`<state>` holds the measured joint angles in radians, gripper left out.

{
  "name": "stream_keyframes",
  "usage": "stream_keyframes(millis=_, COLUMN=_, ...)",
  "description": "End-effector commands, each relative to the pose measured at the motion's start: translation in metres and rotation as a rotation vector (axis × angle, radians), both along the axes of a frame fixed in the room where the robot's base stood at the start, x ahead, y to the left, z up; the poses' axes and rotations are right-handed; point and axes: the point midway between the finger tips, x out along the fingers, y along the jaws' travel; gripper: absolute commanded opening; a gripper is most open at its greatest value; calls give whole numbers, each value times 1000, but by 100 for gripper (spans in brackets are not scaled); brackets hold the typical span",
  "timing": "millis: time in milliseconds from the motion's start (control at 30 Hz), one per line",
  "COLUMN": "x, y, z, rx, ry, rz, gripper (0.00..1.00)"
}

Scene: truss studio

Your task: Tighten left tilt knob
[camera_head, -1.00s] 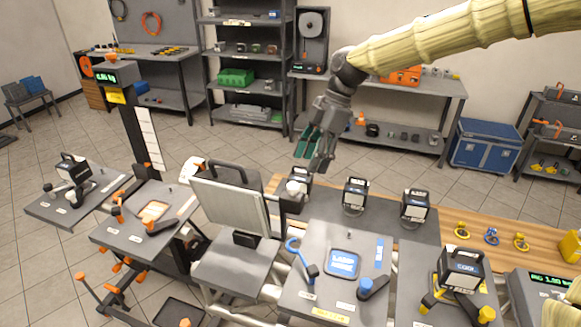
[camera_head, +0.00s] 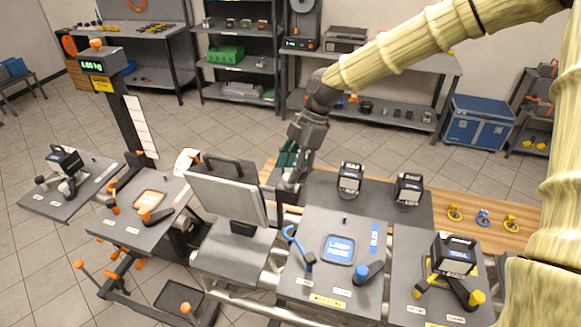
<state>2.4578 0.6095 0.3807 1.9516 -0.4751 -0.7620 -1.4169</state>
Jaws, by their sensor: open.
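My gripper (camera_head: 288,172), with green pads on its fingers, points down just right of the grey upright panel (camera_head: 228,193). It is open, and I see nothing between its fingers. The fingertips are partly hidden, and the lamp behind them is mostly covered. At the far left a black lamp head (camera_head: 64,160) sits on a bracket on a grey plate (camera_head: 45,202), with a dark knob or lever beside it. Another lamp head (camera_head: 455,254) stands on a yellow-footed bracket at the right, with a yellow knob (camera_head: 477,297). I cannot tell which part is the left tilt knob.
Two lamp heads (camera_head: 350,178) (camera_head: 409,187) stand right of my gripper on a dark mat. A blue-handled clamp (camera_head: 300,248) and a blue knob (camera_head: 363,273) sit on the middle plate. A scale post (camera_head: 139,122) rises at the left. The floor behind the benches is clear.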

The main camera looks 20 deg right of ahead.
Motion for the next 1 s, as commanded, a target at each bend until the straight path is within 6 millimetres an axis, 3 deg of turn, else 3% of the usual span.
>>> stream_keyframes(millis=200, x=0, y=6, z=-12, rx=1, ry=2, rz=2, gripper=53)
stream_keyframes(millis=533, x=-1, y=7, z=-14, rx=1, ry=1, rz=1, gripper=53)
stream_keyframes(millis=567, x=-1, y=7, z=-14, rx=1, ry=1, rz=1, gripper=51)
stream_keyframes(millis=800, x=-1, y=7, z=-14, rx=1, ry=2, rz=2, gripper=9)
stream_keyframes(millis=1000, x=-1, y=7, z=-15, rx=1, ry=2, rz=-2, gripper=9)
